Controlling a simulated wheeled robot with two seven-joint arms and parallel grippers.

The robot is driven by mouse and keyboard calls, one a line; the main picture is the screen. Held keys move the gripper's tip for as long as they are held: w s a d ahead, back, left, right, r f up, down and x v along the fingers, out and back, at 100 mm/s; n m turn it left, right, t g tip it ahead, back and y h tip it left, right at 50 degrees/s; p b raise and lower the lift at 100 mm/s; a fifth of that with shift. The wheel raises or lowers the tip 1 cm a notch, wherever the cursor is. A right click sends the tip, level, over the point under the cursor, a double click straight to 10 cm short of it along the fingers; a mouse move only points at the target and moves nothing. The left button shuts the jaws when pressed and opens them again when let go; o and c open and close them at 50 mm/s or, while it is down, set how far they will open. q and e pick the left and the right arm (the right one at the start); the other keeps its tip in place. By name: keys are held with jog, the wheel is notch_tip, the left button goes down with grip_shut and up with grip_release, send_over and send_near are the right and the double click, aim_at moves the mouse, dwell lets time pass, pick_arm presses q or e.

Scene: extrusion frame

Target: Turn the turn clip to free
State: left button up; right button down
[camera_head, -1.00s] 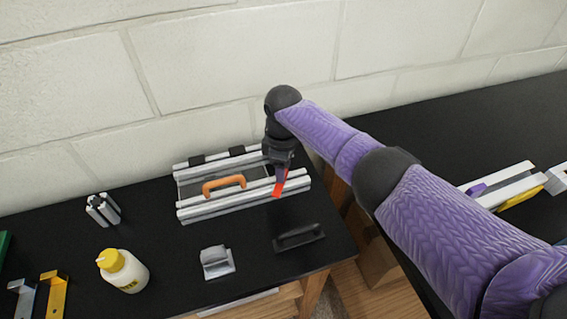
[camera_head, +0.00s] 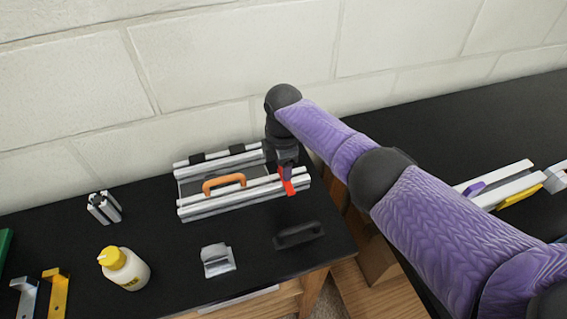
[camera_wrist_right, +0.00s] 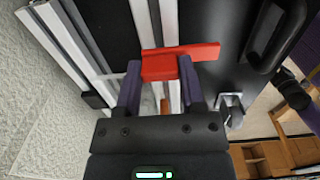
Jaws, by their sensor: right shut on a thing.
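The red turn clip (camera_head: 289,187) sits at the right part of the front rail of the aluminium extrusion frame (camera_head: 200,212). In the right wrist view the clip (camera_wrist_right: 205,52) shows as a red block with a longer bar lying across the pale rail. My right gripper (camera_head: 287,174) points down over the rail. In the wrist view its two purple fingers (camera_wrist_right: 160,78) are shut on the clip's block, one on each side. The fingers hide part of the block. My left gripper is not in view.
An orange handle (camera_head: 224,181) stands on the frame. A black handle (camera_head: 299,235), a grey metal bracket (camera_head: 217,261) and a yellow-capped bottle (camera_head: 126,272) lie or stand in front. The table's right edge is close, and the wall (camera_head: 230,60) rises behind the frame.

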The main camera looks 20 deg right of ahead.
jog(key=shift+r, duration=0.1)
dwell(0.3)
jog(key=shift+c, duration=1)
grip_release()
notch_tip(320, 180, up, 10)
jog(key=p, duration=0.3)
